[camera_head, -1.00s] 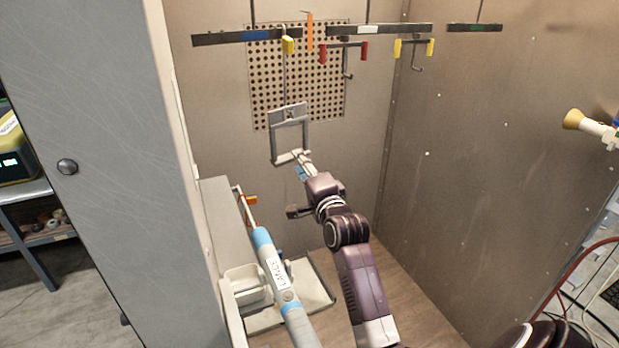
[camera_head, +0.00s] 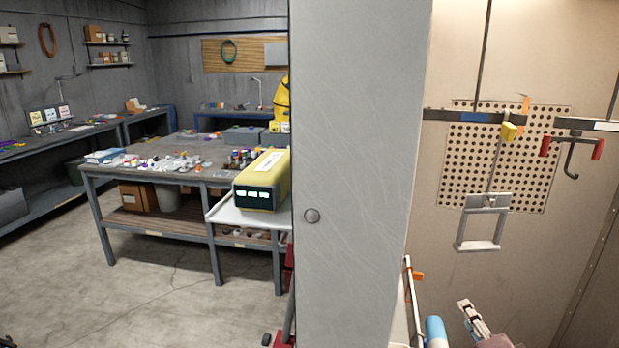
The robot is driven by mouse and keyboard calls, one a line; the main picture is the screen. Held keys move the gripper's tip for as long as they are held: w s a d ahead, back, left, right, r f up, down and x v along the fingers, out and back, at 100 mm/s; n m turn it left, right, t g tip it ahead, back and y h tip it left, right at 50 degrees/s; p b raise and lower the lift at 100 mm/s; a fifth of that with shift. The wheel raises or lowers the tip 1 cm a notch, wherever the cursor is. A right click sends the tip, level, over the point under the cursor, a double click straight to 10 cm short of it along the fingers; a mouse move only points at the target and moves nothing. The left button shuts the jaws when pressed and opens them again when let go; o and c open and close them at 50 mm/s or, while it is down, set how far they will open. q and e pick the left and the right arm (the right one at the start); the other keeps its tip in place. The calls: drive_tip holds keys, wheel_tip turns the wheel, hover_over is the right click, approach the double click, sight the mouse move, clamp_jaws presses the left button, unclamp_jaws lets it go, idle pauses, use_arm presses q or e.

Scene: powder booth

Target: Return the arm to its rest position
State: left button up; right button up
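My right gripper (camera_head: 466,310) shows at the bottom right with a small piece of my arm below it. Its pale fingers point up and left, and their gap is too small to judge. A grey metal bracket with an open frame (camera_head: 487,203) hangs from a rod inside the booth. The gripper appears below it and apart from it. My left gripper is out of view.
A grey booth wall edge (camera_head: 352,170) stands in the middle of the view. A blue and white lance (camera_head: 437,332) is left of my gripper. A workbench (camera_head: 150,168) and open floor (camera_head: 170,305) lie left.

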drive_tip(key=s+a+f+n+g+y, duration=0.2)
drive_tip(key=s+a+f+n+g, duration=0.4)
drive_tip(key=s+a+f+n, duration=0.5)
drive_tip(key=s+a+f+n+g, duration=0.25)
drive_tip(key=s+f, duration=0.25)
drive_tip(key=s, duration=0.4)
drive_tip(key=s+a+f+n+g, duration=0.2)
drive_tip(key=s+f+n+g, duration=0.15)
drive_tip(key=s, duration=0.55)
drive_tip(key=s+f+g+b, duration=0.1)
drive_tip(key=s+f, duration=0.1)
drive_tip(key=f, duration=1.4)
drive_tip(key=s+f+b, duration=0.2)
drive_tip(key=f, duration=1.4)
drive_tip(key=s+d+f+g+b, duration=0.1)
drive_tip(key=s+d+f, duration=0.2)
drive_tip(key=s+f, duration=1.3)
drive_tip(key=shift+y+b, duration=0.3)
drive_tip(key=shift+f, duration=0.1)
